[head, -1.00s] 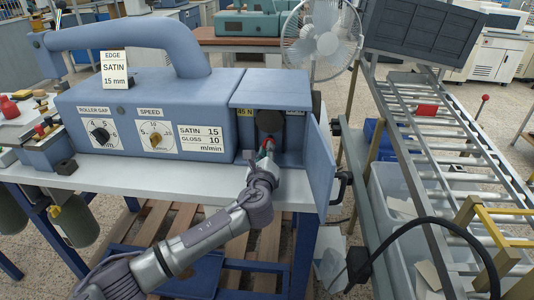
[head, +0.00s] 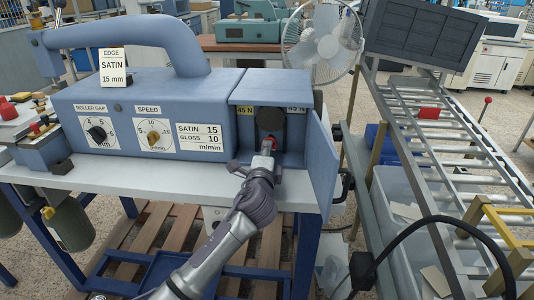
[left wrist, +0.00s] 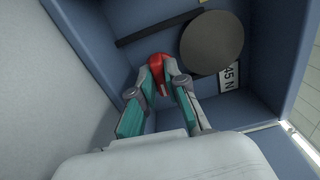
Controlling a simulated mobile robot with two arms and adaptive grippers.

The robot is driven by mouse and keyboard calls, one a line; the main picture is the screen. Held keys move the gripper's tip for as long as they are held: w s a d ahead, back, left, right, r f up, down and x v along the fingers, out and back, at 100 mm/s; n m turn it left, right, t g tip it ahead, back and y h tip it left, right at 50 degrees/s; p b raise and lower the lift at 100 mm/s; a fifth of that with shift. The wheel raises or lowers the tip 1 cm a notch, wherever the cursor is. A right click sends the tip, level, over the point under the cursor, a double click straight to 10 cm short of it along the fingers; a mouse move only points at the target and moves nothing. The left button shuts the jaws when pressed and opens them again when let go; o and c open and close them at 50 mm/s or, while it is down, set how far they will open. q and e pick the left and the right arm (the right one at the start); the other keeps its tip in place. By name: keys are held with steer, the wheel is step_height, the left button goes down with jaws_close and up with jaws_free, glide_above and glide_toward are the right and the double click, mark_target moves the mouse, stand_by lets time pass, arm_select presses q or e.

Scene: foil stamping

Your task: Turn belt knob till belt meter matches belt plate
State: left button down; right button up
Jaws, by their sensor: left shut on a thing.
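The red belt knob (head: 271,141) sits low in the open bay at the right end of the blue machine. It also shows in the left wrist view (left wrist: 160,70). My left gripper (head: 267,149) is shut on it, with one finger on each side (left wrist: 164,80). Above the knob is a dark round disc (head: 271,120), with no marks readable on it. A yellow label (head: 245,111) left of the disc reads 45 N. A white plate (head: 296,109) right of it also appears to read 45 N, as it does in the left wrist view (left wrist: 231,76). I cannot tell which is meter.
The bay's blue door (head: 321,160) stands open on the right. The machine front carries roller gap (head: 97,133) and speed (head: 154,134) dials and a satin/gloss plate (head: 200,137). A roller conveyor (head: 440,140) and a fan (head: 322,40) stand right and behind.

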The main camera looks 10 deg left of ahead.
arm_select(q)
steer(key=shift+f+n, duration=0.1)
steer(key=shift+n, duration=0.3)
steer(key=c, duration=1.2)
jaws_free()
steer(key=s, duration=1.2)
